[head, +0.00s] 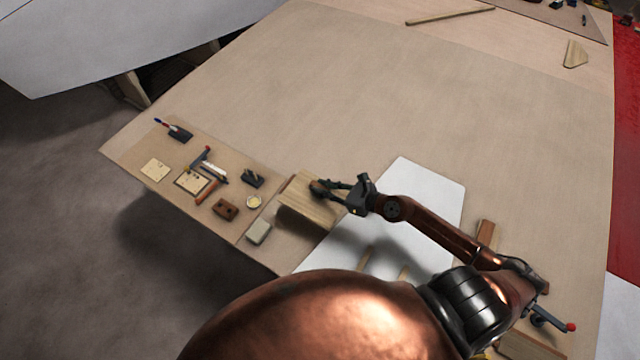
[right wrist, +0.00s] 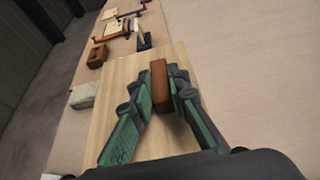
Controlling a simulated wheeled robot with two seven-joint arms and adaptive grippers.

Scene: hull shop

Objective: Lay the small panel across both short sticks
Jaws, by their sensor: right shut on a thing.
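The small panel (head: 303,203) is a pale wooden board in the head view. It is at the tool board's right end, overlapping the white sheet's left edge. It also fills the middle of the right wrist view (right wrist: 122,73). My right gripper (head: 318,187) is shut on a brown block (right wrist: 160,86) that stands on the panel's top face like a grip. The panel looks raised, but its height is hard to tell. Two short sticks, one on the left (head: 367,257) and one on the right (head: 404,272), lie apart on the white sheet. My left gripper is not in view.
The white sheet (head: 430,190) lies on the large bench. A wooden piece (head: 486,233) lies right of the sheet. The bench's far middle is clear.

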